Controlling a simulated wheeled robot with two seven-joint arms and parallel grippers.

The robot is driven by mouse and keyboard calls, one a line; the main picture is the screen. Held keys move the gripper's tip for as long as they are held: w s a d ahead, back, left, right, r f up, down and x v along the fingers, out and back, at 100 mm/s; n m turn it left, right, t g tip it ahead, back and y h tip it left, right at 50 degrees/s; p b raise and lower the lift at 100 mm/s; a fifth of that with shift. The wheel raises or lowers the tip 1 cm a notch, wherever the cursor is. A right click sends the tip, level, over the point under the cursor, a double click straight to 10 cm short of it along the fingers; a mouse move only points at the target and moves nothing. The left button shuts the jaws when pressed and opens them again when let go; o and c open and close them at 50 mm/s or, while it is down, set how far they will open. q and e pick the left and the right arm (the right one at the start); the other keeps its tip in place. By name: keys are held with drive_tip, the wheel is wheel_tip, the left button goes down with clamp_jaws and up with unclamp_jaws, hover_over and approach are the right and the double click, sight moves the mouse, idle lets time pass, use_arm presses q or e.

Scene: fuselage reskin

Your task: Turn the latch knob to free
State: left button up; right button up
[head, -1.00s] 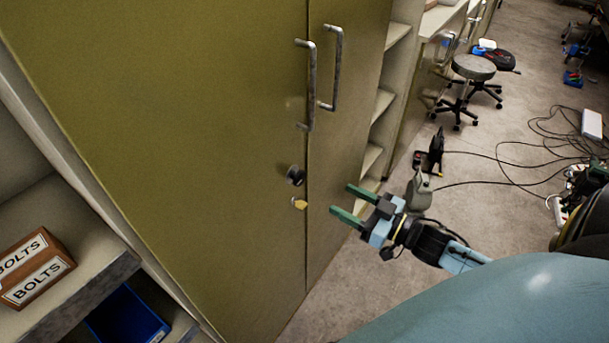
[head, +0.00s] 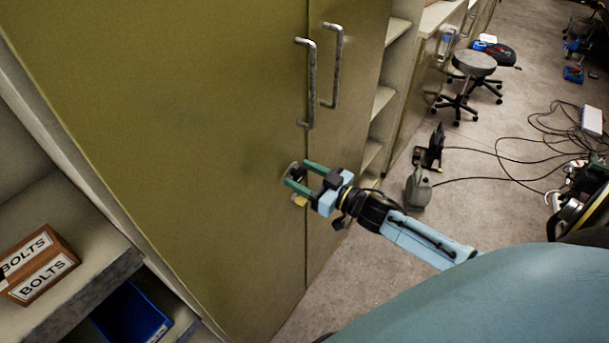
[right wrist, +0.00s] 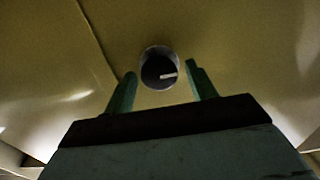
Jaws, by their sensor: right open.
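The latch knob (right wrist: 159,68) is a dark round knob with a pale mark on its face, on the olive cabinet door. In the right wrist view it lies just beyond and between the two fingertips. I cannot tell if the fingers touch the knob. A yellow piece (head: 299,200) sits just below on the door. My left gripper is not in view.
Two metal door handles (head: 309,85) stand out above the knob. A box marked BOLTS (head: 38,264) and a blue bin (head: 132,318) sit on shelves at lower left. A stool (head: 472,65) and cables lie on the floor at right.

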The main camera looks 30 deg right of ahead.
drive_tip(key=c, duration=0.9)
drive_tip(key=shift+n, duration=0.5)
drive_tip(key=n, duration=0.4)
drive_tip(key=shift+a, duration=0.1)
drive_tip(key=n, duration=0.4)
drive_tip(key=shift+s+b, duration=0.1)
drive_tip(key=shift+b, duration=0.2)
drive_tip(key=n+b, duration=0.1)
drive_tip(key=n, duration=0.4)
drive_tip(key=shift+a+f, duration=0.1)
drive_tip(key=shift+f, duration=0.05)
drive_tip(key=shift+f+n+b, duration=0.1)
drive_tip(key=shift+n+b, duration=0.6)
drive_tip(key=shift+n, duration=1.5)
